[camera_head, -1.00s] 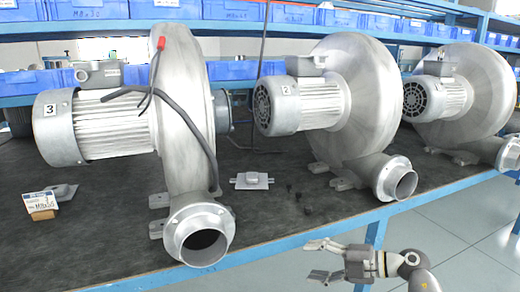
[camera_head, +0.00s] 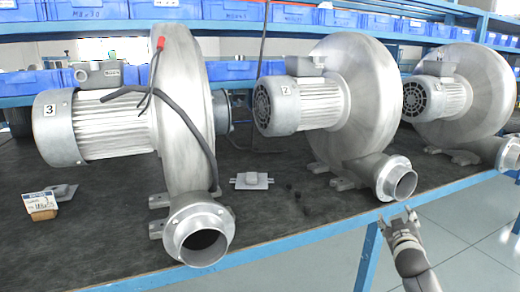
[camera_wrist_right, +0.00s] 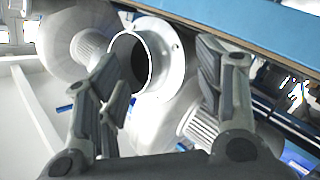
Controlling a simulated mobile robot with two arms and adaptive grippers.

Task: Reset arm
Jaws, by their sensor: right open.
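My right gripper (camera_head: 397,219) is in front of the bench's front edge, at the lower right of the head view, just below the outlet of the middle blower (camera_head: 345,90). Its fingers point up toward the bench. In the right wrist view its two fingers (camera_wrist_right: 165,85) stand wide apart with nothing between them. A round metal outlet flange (camera_wrist_right: 150,55) shows beyond them, apart from the fingers. My left gripper is not in view.
The blower marked 3 (camera_head: 185,110) stands at the left and another blower (camera_head: 465,95) at the right. The dark bench top (camera_head: 285,225) has a small grey plate part (camera_head: 252,181) and a small label card (camera_head: 40,202). Blue bins (camera_head: 240,10) line the shelves behind. Open floor lies at lower right.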

